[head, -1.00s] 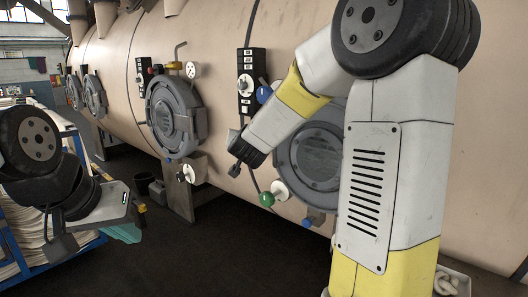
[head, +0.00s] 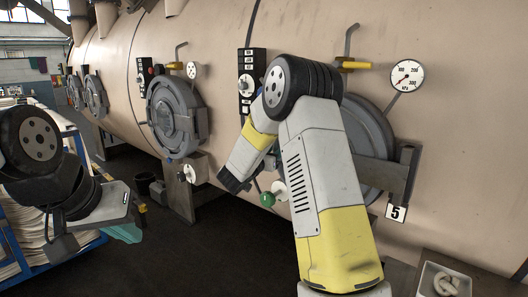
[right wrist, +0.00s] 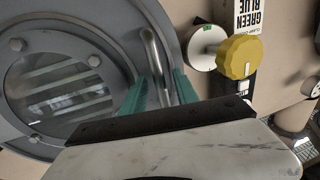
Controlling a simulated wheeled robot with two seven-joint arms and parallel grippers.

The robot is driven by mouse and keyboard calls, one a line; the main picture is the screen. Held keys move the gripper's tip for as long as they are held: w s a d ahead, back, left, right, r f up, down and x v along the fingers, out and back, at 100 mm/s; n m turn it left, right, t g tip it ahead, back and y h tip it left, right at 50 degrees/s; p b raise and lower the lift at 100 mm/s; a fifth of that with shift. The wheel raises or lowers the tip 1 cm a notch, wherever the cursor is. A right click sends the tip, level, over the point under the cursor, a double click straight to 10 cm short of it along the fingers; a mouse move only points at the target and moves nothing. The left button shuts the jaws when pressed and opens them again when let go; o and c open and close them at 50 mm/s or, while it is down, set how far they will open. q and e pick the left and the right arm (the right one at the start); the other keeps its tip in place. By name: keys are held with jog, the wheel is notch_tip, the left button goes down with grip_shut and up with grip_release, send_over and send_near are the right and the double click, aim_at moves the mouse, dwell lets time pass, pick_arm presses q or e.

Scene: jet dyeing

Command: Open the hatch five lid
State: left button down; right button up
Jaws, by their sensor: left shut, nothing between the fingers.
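The hatch five lid (head: 372,145) is a round grey door on the tank, right of centre in the head view. Its left part is hidden behind my right arm, and a tag "5" (head: 396,212) hangs at its lower right. In the right wrist view, a round grey lid (right wrist: 112,40) with a bolted window fills the left side. My right gripper (right wrist: 160,82) has its teal fingers apart, one on each side of a bent metal handle (right wrist: 151,48) by the rim; contact is not clear. The head view hides those fingers. My left gripper (head: 127,232) is shut and empty, low at left.
A gauge (head: 407,75) and a yellow-handled lever (head: 353,66) sit above hatch five. A green knob (head: 267,199) is at its lower left. A yellow knob (right wrist: 239,57) stands close to the right fingers. Another hatch (head: 175,115) is further left. A tray (head: 444,281) is at lower right.

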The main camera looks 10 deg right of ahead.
jog(key=shift+w+d, duration=0.3)
jog(key=shift+w, duration=0.1)
grip_shut()
dwell(1.2)
